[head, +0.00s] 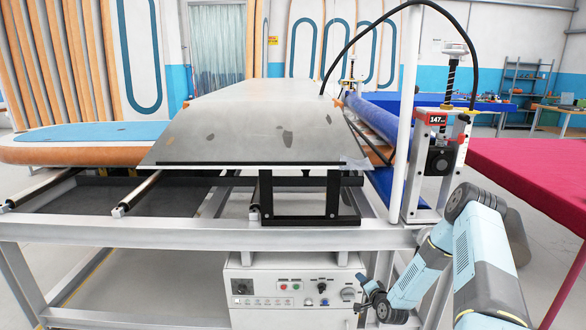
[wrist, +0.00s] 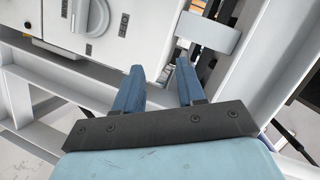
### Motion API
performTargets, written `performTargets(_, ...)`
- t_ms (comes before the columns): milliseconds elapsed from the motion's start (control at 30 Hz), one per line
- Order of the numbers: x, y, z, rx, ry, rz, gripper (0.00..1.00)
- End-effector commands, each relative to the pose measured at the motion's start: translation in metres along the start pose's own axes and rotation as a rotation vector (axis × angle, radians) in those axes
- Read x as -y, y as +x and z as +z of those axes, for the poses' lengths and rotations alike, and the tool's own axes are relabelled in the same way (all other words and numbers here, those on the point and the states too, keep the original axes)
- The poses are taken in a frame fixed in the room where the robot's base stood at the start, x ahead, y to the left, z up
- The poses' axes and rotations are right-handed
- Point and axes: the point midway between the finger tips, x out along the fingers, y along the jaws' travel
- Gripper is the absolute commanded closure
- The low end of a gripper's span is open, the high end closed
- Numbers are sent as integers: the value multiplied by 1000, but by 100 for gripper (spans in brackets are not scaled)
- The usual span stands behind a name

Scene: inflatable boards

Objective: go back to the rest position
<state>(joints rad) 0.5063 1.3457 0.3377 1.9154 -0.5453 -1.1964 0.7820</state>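My gripper (head: 360,291) is low in the head view, in front of the right end of the control box. In the wrist view, its two blue fingers (wrist: 160,70) stand apart with nothing between them. My light blue arm comes in from the lower right and bends down to the left toward the gripper. A rotary knob (wrist: 90,17) of the box shows just beyond the fingers in the wrist view. I cannot tell whether a fingertip touches the box or the frame.
The white control box (head: 295,290) hangs under the grey machine frame (head: 200,232). A white post (head: 404,120) and a roller clamp (head: 437,155) rise close to my arm. A sloped metal plate (head: 250,135) lies on top. A magenta table (head: 530,175) stands at right.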

Motion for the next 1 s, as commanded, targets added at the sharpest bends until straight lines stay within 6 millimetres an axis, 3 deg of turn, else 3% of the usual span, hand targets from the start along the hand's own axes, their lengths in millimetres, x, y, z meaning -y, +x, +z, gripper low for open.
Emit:
performTargets(467, 111, -9, -66, 125, -313, 153, 61)
performTargets(767, 181, -36, -100, 180, -480, 255, 61)
performTargets(1000, 237, -70, -121, 214, -595, 337, 61)
